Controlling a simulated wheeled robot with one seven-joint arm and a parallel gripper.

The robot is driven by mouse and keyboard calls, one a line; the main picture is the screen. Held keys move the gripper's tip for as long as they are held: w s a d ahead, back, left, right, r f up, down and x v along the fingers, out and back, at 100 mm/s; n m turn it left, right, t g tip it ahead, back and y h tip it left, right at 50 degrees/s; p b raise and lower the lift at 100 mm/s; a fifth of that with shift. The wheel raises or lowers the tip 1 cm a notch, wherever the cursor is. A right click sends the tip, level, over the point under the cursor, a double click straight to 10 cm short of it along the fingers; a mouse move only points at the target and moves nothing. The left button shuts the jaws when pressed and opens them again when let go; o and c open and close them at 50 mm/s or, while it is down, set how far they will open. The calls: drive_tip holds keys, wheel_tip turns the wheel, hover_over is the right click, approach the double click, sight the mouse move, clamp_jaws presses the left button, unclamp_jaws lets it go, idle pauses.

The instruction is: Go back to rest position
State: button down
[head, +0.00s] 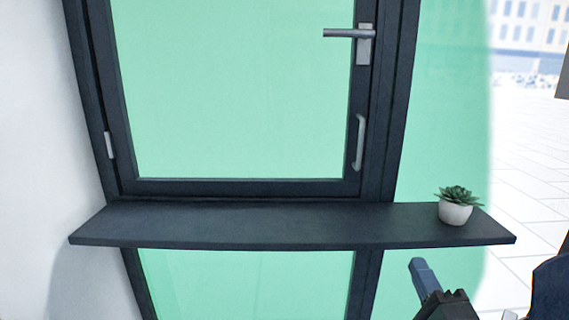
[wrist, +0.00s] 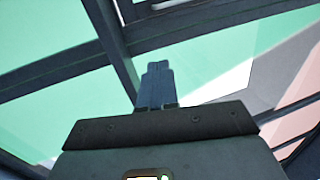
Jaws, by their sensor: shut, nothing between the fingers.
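My gripper (head: 420,268) shows at the lower right of the head view, below the right part of a dark shelf and apart from it. In the wrist view my gripper (wrist: 158,68) points up the picture, its blue-grey fingers shut together with nothing held. Behind it are dark frame bars and green panes. Most of my arm lies outside the head view.
The dark shelf (head: 270,226) runs across a dark-framed green window (head: 240,90), which looks closed. A white pot with a succulent (head: 456,207) stands at the shelf's right end. The window has a lever handle (head: 348,34) and a pull handle (head: 359,142). A white wall (head: 40,120) is at left.

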drive_tip(key=s+d+f+n+g, duration=0.1)
drive_tip(key=s+f+n, duration=0.4)
drive_tip(key=s, duration=0.6)
drive_tip(key=s+d+f+n+g, duration=0.15)
drive_tip(key=s+f+n, duration=0.3)
drive_tip(key=s, duration=0.65)
drive_tip(key=s+a+r+n+g, duration=0.1)
drive_tip(key=s+n, duration=0.3)
drive_tip(key=s, duration=0.6)
drive_tip(key=s+a+r+n+g, duration=0.2)
drive_tip(key=s+a+r+n, duration=0.1)
drive_tip(key=s, duration=0.8)
drive_tip(key=shift+a+r+n+h, duration=0.15)
drive_tip(key=shift+a+n+h, duration=0.25)
drive_tip(key=shift+n, duration=0.45)
drive_tip(key=c, duration=1.8)
unclamp_jaws()
